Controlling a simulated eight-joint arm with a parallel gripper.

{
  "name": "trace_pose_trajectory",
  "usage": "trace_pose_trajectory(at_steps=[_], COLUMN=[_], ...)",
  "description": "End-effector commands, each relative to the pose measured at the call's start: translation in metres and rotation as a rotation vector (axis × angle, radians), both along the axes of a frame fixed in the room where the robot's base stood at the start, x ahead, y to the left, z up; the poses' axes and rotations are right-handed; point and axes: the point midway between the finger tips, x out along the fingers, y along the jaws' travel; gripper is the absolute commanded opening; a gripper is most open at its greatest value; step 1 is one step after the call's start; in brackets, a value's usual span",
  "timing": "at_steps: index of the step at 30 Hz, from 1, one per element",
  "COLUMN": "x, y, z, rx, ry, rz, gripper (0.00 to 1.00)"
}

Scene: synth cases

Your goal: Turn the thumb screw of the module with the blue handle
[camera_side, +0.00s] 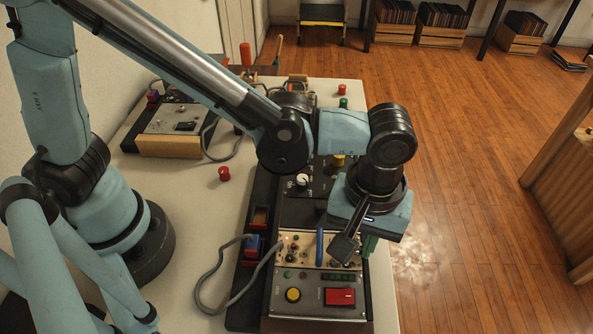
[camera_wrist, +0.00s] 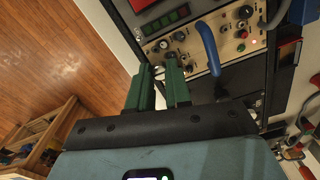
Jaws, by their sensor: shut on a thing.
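The module with the blue handle has a cream panel (camera_side: 291,247) with small knobs and lights, set in a dark rack. Its blue handle (camera_side: 320,246) stands upright from the panel. In the wrist view the cream panel (camera_wrist: 233,42) and blue handle (camera_wrist: 208,46) lie beyond my fingers. My gripper (camera_wrist: 158,68) has green fingers with their tips close together at the panel's near end corner. It is shut on the thumb screw there, which is mostly hidden between the tips. In the side view my wrist covers that end of the panel, and a green finger (camera_side: 369,245) shows beside it.
In front is a grey module with a yellow button (camera_side: 293,295) and a red switch (camera_side: 340,296). A blue plug (camera_side: 252,245) with a grey cable (camera_side: 208,280) is at the rack's left. A black panel with a white knob (camera_side: 302,180) is behind.

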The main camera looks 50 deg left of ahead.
Motion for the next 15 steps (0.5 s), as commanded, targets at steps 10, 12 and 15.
trace_pose_trajectory(at_steps=[10,12,15], x=[-0.0001,-0.0001,-0.0001], y=[0.0000,0.0000,0.0000], z=[-0.0002,-0.0002,-0.0002], rx=[0.001,0.002,0.002], ry=[0.002,0.001,0.001], rz=[-0.190,-0.252,-0.346], gripper=[0.00,0.00,0.00])
